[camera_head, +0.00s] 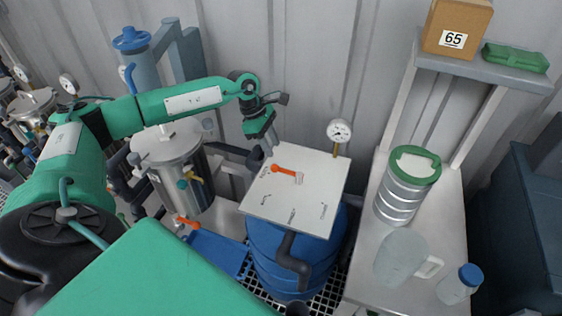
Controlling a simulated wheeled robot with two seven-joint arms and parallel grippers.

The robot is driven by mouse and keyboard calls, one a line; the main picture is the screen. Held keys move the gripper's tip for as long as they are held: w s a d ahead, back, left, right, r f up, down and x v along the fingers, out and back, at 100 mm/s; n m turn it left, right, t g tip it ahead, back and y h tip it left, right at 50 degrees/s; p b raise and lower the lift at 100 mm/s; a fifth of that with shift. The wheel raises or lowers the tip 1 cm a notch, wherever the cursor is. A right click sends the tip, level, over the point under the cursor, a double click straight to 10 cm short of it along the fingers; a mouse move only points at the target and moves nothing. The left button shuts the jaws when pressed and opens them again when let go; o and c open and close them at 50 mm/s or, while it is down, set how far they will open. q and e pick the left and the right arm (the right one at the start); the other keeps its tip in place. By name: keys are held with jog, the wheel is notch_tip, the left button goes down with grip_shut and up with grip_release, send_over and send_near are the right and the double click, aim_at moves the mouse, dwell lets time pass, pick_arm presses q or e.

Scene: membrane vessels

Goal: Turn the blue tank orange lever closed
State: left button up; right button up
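The blue tank (283,266) stands on the floor grating in the middle, under a white panel (317,175). An orange lever (285,171) lies across the upper left part of this panel, pointing left and slightly up from its pale pivot. My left arm reaches in from the left. Its gripper (266,143) points down at the panel's upper left edge, above and left of the lever and apart from it. The fingers are small and partly hidden, so their opening is unclear. My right gripper does not show.
A pressure gauge (339,132) stands at the panel's back right corner. A steel vessel (173,162) stands left, with another orange lever (187,222) low beside it. A shelf bench at right holds a green-lidded canister (408,186), a jug (402,258) and a blue-capped bottle (459,284).

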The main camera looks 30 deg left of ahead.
aim_at(284, 170)
pick_arm(q)
jog(key=p+x, duration=0.1)
jog(key=x, duration=0.7)
jog(key=shift+d+p, duration=0.1)
jog(key=shift+p, duration=0.2)
jog(key=shift+f, duration=0.15)
grip_shut()
